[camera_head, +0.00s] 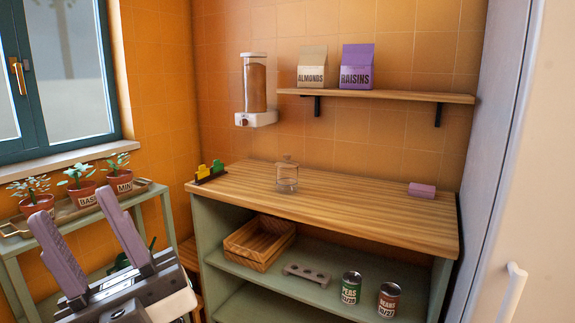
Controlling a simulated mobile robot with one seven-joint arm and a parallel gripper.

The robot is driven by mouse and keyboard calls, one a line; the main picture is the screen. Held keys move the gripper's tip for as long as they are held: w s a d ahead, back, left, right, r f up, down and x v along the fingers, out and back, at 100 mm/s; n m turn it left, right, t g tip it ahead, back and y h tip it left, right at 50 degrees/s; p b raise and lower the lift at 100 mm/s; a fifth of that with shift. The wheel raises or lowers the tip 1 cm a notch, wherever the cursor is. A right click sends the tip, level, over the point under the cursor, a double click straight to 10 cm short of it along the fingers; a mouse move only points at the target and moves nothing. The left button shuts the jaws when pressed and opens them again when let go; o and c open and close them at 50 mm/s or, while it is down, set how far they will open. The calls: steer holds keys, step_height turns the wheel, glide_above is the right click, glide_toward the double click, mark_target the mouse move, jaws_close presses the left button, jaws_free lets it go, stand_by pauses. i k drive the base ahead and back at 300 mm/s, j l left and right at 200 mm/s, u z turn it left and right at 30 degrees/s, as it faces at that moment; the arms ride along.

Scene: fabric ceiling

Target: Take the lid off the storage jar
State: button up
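The storage jar (287,183) is a small clear glass jar standing upright on the wooden counter top (350,205), left of its middle. Its lid (287,161) is also clear, with a small knob, and sits on top of the jar. My gripper (74,223) is at the lower left, in front of the plant stand, with its two purple-grey fingers spread wide apart and nothing between them. It is well apart from the jar, to the left and nearer the camera.
Yellow and green clips (210,171) sit at the counter's left end, a purple block (422,190) at its right. A shelf (375,95) with two bags and a dispenser (255,90) hang above. Potted plants (78,186) stand left. The counter around the jar is clear.

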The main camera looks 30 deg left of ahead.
mark_target(286, 164)
steer(key=i+j, duration=0.15)
steer(key=j, duration=0.2)
steer(key=i+j+z, duration=0.15)
steer(key=j, duration=0.25)
steer(key=i+j, duration=0.2)
steer(key=j, duration=0.15)
steer(key=i+j+z, duration=0.15)
steer(key=j, duration=0.25)
steer(key=i+j, duration=0.1)
steer(key=j, duration=0.3)
steer(key=i+j+z, duration=0.15)
steer(key=j, duration=0.25)
